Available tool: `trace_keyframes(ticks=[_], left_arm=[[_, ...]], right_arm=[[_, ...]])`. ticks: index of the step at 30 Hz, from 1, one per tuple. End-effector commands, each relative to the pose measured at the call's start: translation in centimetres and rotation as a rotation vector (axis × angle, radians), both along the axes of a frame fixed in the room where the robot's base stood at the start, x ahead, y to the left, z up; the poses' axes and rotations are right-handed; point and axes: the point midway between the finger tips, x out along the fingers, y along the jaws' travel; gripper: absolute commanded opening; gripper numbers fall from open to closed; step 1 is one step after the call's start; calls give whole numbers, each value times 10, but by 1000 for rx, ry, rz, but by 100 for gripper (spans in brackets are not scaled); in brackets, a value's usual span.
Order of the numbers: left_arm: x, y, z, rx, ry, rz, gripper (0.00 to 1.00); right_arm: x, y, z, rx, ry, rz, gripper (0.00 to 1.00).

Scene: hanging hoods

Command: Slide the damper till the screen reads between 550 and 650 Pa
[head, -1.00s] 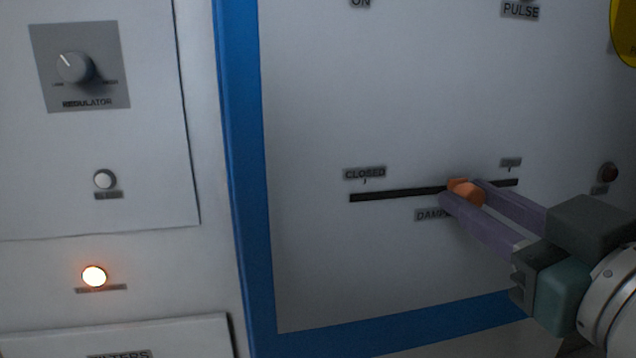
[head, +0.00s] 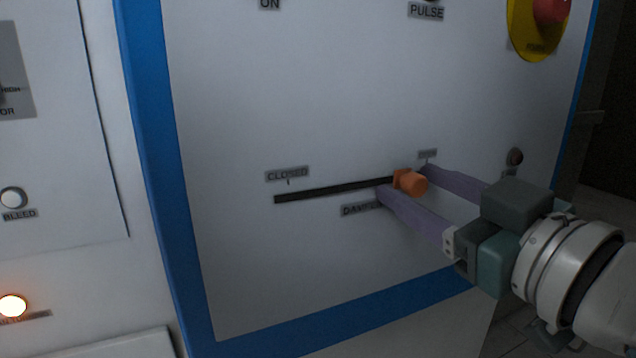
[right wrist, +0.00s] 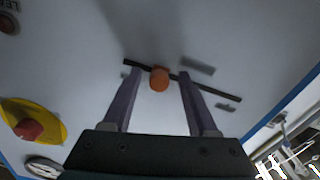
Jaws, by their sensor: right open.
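The orange damper knob (head: 411,183) sits on a dark, slightly sloping slot (head: 330,191) in the white panel, nearer the right, open end than the end labelled CLOSED. My right gripper (head: 405,182) is open, with one purple finger on each side of the knob. In the right wrist view the knob (right wrist: 159,79) stands between the spread fingers (right wrist: 160,80), with gaps showing on both sides. The left finger partly covers the damper label (head: 360,210). The pressure screen and my left gripper are not in view.
A red button on a yellow plate (head: 528,35) is at the upper right of the panel. A small dark red lamp or button (head: 515,157) lies right of the slot. A blue frame (head: 160,160) borders the panel. A lit orange-white lamp (head: 12,306) and bleed button (head: 13,197) are left.

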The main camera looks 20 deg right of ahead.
Motion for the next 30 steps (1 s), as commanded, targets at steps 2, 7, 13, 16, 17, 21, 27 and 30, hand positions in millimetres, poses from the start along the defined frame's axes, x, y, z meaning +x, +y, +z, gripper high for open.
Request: trace_keyframes(ticks=[2,7,13,16,17,21,27,30], left_arm=[[0,0,0,-2,0,2,0],[0,-2,-4,-7,0,5,0],[0,-2,-12,-9,0,6,0],[0,-2,-16,-9,0,6,0],[0,-2,-17,-9,0,6,0],[0,-2,-21,-9,0,5,0],[0,-2,-22,-7,0,4,0],[0,-1,-22,-4,1,2,0]], right_arm=[[-1,0,0,0,0,0,59],[-17,-1,-3,0,3,-1,59],[-53,-2,-3,1,5,-1,59],[-70,-2,-4,2,5,-1,59],[-74,-2,-3,1,4,-1,59],[-90,-3,-3,2,3,-1,59],[-99,-4,0,1,0,-1,59],[-100,-4,0,0,0,0,59]])
